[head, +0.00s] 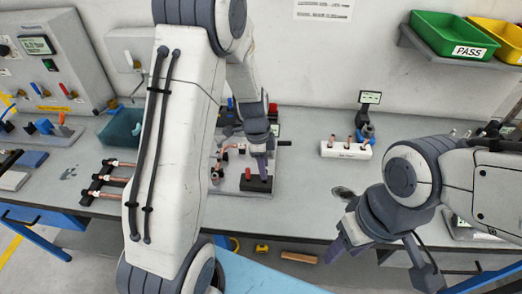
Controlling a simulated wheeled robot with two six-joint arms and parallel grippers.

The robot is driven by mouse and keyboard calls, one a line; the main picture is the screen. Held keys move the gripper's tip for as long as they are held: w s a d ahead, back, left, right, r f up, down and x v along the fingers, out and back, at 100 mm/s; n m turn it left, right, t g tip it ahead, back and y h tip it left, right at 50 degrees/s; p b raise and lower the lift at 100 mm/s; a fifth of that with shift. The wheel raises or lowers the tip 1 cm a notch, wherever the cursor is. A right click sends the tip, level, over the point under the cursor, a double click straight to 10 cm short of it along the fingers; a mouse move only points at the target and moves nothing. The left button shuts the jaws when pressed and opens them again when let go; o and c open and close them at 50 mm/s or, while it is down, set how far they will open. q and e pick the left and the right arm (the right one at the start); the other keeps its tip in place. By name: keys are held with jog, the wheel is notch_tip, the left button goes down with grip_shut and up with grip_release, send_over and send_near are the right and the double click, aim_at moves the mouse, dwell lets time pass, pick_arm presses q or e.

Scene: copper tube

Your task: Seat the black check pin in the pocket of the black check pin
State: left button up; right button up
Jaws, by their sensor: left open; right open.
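My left gripper (262,168) reaches down over the test board (228,186) in the middle of the bench, with its fingers open. Its tips are right above or at a small black block (258,185) on the board. A small red piece (247,174) shows beside the fingers. I cannot make out the black check pin or its pocket for certain; the fingers and my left arm cover part of this area. My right gripper (340,222) is open and empty at the bench's front edge, to the right.
A white block with copper fittings (346,149) stands right of the board. Copper tubes lie on a dark rack (106,182) to the left. A teal bin (121,127) stands behind it. Green (448,42) and yellow bins sit on a shelf. The bench between board and white block is clear.

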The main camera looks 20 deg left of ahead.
pick_arm(q)
notch_tip(320, 180, up, 9)
jog(key=a+b, duration=0.1)
jog(key=b, duration=0.1)
jog(key=s+d+r+n, duration=0.3)
jog(key=s+d+r, duration=0.1)
jog(key=s+d, duration=0.75)
jog(key=s+d+n, duration=0.4)
jog(key=s, duration=0.8)
jog(key=shift+n, duration=0.3)
jog(key=shift+f, duration=0.1)
